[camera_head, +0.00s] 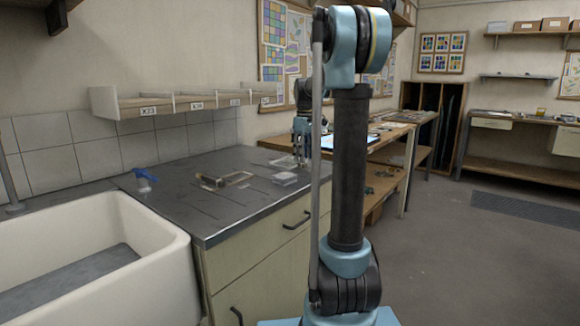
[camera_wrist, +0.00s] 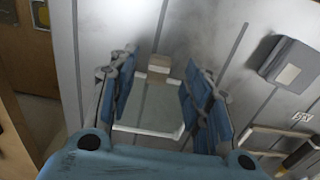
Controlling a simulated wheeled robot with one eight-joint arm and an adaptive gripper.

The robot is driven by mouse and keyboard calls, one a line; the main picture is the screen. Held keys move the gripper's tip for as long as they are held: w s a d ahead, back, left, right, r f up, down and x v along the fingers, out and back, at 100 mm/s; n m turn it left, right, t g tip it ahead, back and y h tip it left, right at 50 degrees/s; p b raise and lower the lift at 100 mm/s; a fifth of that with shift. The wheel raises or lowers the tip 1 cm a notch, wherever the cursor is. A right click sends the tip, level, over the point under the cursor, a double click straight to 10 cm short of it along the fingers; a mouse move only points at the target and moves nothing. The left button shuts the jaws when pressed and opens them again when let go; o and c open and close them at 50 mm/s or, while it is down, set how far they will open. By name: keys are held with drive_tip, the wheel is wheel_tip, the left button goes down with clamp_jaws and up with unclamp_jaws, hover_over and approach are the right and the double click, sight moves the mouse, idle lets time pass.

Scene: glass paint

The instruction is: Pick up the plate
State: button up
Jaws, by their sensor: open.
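A flat, pale, glassy plate with a white rim (camera_wrist: 148,118) lies on the grey worktop (camera_wrist: 235,75) in the wrist view, partly covered by my fingers. A small block (camera_wrist: 158,84), brown with a pale end, sits at its far edge; I cannot tell whether it is part of the plate. My gripper (camera_wrist: 160,72) is open, its blue fingers on either side of the plate and block, holding nothing. In the head view my gripper (camera_head: 301,152) points down over the back right of the worktop, close to a flat pale item (camera_head: 283,162). Contact there cannot be made out.
A grey box (camera_wrist: 290,65) lies right of the plate in the wrist view. A wooden frame with a tool (camera_head: 240,178) lies further left on the counter. A white sink (camera_head: 150,265) is at the left; a wall shelf (camera_head: 165,103) hangs behind the counter.

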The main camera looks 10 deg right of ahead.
drive_tip(key=shift+s+d+f, duration=0.1)
drive_tip(key=shift+f, duration=1.45)
clamp_jaws()
drive_tip(key=shift+r, duration=0.1)
